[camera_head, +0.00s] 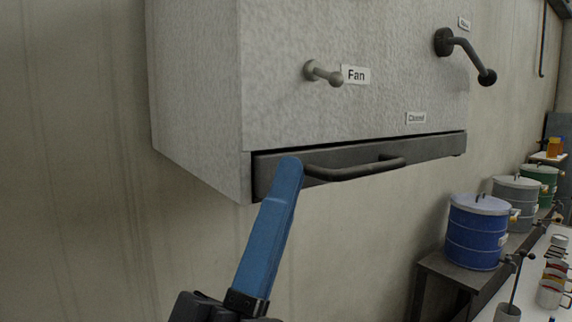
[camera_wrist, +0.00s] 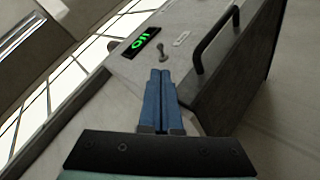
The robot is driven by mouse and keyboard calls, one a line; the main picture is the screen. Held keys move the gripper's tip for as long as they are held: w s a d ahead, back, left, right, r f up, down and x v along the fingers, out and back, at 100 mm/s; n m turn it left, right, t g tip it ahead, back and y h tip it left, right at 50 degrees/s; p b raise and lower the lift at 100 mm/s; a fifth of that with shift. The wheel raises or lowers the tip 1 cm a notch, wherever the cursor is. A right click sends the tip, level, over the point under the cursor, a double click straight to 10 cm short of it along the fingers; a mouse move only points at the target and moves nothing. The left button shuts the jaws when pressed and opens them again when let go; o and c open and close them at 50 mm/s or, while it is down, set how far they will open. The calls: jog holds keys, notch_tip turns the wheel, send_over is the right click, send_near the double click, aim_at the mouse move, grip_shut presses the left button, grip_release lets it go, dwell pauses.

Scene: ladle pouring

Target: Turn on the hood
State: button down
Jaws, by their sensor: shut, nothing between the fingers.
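The hood (camera_head: 200,90) is a grey speckled box on the wall. A small metal knob or lever (camera_head: 323,73) sticks out of its front beside a "Fan" label (camera_head: 356,75); it also shows in the wrist view (camera_wrist: 162,50). My gripper (camera_head: 290,163) is shut and empty, its blue fingers pointing up below and left of the knob, apart from it. In the wrist view the two fingertips (camera_wrist: 160,74) lie together just below the knob in the picture. A black panel with green lit characters (camera_wrist: 140,42) shows there; I cannot read it surely.
A dark bar handle (camera_head: 355,171) runs along the hood's lower edge, partly behind my fingers. A black lever with a ball end (camera_head: 466,54) is at the right. A blue drum (camera_head: 477,232), other drums and cups stand on a bench at lower right. Left is bare wall.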

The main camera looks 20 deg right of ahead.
aim_at(321, 76)
jog(key=p+x, duration=0.4)
jog(key=x, duration=0.3)
jog(key=shift+w+d+r, duration=0.1)
jog(key=shift+w+r, duration=0.05)
jog(key=shift+r, duration=0.2)
jog(key=shift+w+d+r+p, duration=0.1)
jog(key=shift+p, duration=0.2)
jog(key=shift+w+n+t+y, duration=0.2)
jog(key=shift+n+t+y, duration=0.1)
jog(key=shift+y, duration=0.1)
